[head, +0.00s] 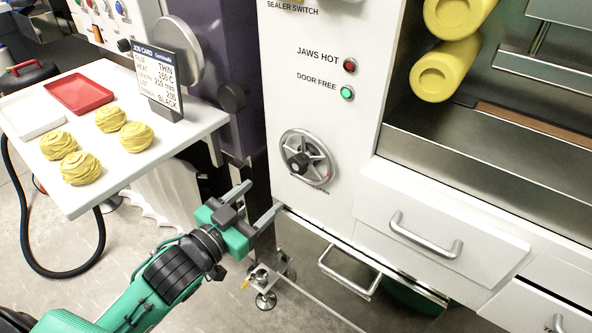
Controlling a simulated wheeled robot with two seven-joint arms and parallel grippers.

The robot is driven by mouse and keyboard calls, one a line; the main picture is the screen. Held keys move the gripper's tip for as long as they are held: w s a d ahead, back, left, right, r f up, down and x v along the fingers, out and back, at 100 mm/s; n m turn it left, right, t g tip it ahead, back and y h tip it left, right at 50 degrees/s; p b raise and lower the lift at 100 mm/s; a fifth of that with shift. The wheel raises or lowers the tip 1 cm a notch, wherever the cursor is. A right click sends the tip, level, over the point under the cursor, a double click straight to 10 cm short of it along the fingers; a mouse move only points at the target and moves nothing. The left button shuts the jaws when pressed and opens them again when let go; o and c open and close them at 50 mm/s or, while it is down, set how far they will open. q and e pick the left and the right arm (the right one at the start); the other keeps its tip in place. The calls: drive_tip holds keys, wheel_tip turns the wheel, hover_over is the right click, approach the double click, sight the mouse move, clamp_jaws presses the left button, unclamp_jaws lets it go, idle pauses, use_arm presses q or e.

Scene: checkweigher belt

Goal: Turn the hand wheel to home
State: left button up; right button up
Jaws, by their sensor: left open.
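The hand wheel (307,158) is a grey metal spoked wheel with a dark hub on the white machine front, near the middle of the head view. Small red marking shows at its lower right rim. My left gripper (262,198) is below and left of the wheel, its two fingers spread and empty. It is apart from the wheel. My right gripper is not in view.
A white shelf (200,125) at the left holds yellow coiled bundles (80,168), a red tray (79,92), a white tray (30,115) and a job card (156,77). Drawer handles (425,236) stick out at the lower right. Yellow rolls (447,69) sit upper right.

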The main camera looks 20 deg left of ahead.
sight(295, 167)
use_arm(q)
drive_tip(key=shift+b+x, duration=0.95)
drive_tip(key=shift+x, duration=5)
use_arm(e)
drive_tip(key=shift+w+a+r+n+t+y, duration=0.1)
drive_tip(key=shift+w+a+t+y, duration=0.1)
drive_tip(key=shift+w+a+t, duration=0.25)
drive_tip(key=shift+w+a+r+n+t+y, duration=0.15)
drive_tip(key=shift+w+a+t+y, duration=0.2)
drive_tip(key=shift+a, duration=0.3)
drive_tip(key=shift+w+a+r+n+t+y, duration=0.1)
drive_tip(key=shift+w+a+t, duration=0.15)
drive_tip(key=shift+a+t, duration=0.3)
use_arm(q)
drive_tip(key=shift+c, duration=0.4)
